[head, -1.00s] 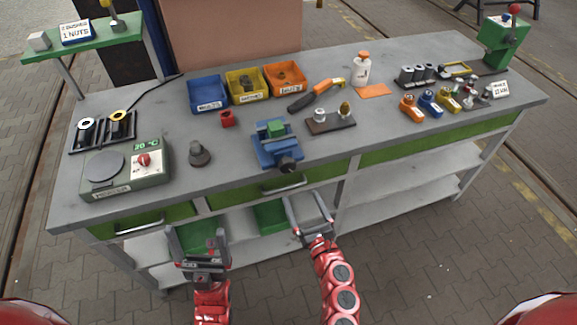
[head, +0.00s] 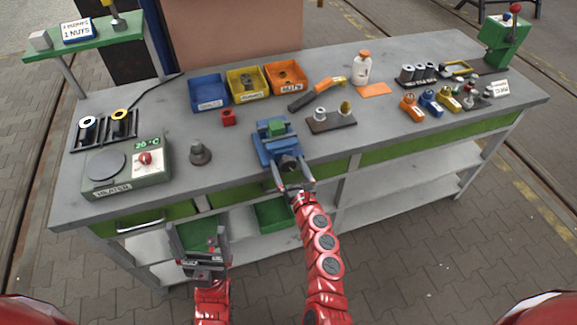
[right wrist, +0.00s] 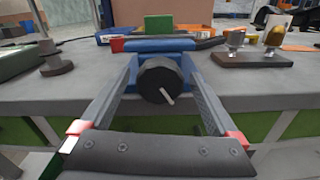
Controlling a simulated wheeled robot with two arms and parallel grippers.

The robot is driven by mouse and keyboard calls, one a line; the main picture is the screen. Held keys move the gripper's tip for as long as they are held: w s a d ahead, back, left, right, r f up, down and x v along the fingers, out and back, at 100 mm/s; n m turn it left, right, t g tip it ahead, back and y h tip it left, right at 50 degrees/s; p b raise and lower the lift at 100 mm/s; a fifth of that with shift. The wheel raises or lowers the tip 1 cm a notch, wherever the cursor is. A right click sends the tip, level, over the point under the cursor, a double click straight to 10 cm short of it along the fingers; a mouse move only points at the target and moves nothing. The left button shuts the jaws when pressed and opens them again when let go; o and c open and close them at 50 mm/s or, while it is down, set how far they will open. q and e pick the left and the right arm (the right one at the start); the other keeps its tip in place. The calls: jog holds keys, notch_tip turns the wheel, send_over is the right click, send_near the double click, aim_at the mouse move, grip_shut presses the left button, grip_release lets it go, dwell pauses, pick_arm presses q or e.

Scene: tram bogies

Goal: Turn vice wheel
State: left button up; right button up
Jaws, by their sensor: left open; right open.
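The blue vice (head: 270,145) stands at the front edge of the grey workbench with a green block (head: 276,127) on top, between its jaws as far as I can see. Its dark round wheel (head: 289,164) faces the front; in the right wrist view the wheel (right wrist: 159,82) shows a small pale handle. My right gripper (head: 291,182) is open at the wheel; in the right wrist view its fingers (right wrist: 163,88) lie left and right of the wheel, with gaps visible. My left gripper (head: 196,236) is open and empty, low in front of the bench.
Blue (head: 208,93), yellow and orange bins stand behind the vice. The bench's front edge lies just under the wheel.

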jog(key=c, duration=1.4)
